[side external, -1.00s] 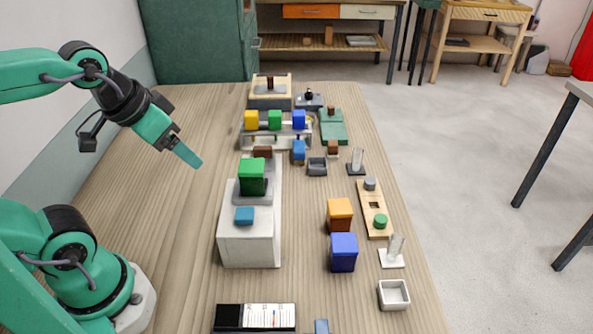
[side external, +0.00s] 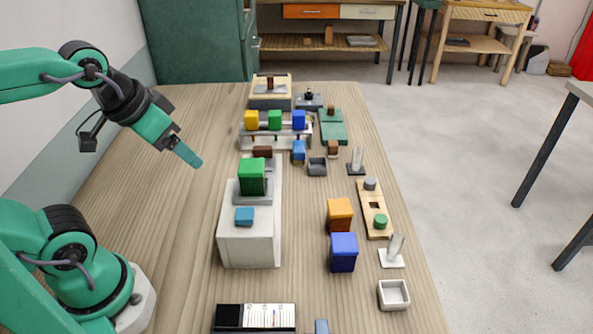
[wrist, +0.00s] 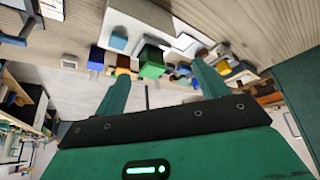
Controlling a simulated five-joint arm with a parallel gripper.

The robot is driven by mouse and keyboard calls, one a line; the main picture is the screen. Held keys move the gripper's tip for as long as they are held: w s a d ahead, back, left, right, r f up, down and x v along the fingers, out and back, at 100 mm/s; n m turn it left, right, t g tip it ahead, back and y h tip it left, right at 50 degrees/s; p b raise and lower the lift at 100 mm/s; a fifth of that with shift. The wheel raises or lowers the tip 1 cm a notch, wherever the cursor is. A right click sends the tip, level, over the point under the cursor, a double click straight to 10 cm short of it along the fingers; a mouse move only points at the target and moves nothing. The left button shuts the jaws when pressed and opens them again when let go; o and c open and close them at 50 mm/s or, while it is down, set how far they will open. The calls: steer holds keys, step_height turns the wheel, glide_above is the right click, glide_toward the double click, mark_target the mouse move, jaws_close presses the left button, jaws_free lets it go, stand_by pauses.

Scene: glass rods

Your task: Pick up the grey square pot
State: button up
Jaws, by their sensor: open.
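The grey square pot (side external: 317,167) is a small dark open box on the table, right of the blue block (side external: 298,151) and left of a clear rod holder (side external: 356,161). My gripper (side external: 188,156) hangs in the air over the left part of the table, well left of the pot and apart from everything. In the wrist view my gripper (wrist: 161,75) shows two green fingers spread apart with nothing between them. I cannot make out the pot for sure in the wrist view.
A white box (side external: 250,240) with a green block (side external: 252,177) stands between my gripper and the pot's side of the table. Orange (side external: 340,215) and blue (side external: 343,252) boxes stand nearer. A pale square pot (side external: 394,294) sits front right. The table's left part is clear.

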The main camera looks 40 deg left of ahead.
steer(key=w+r+m+g, duration=0.2)
steer(key=w+m+g, duration=0.15)
steer(key=w, duration=1.75)
steer(key=w+f+m+g, duration=0.2)
steer(key=w+f+m, duration=0.3)
steer(key=w+f, duration=1.2)
steer(key=shift+d+f, duration=0.25)
steer(key=shift+f, duration=0.35)
steer(key=shift+f+m, duration=0.1)
steer(key=shift+m, duration=0.15)
steer(key=shift+f, duration=1.2)
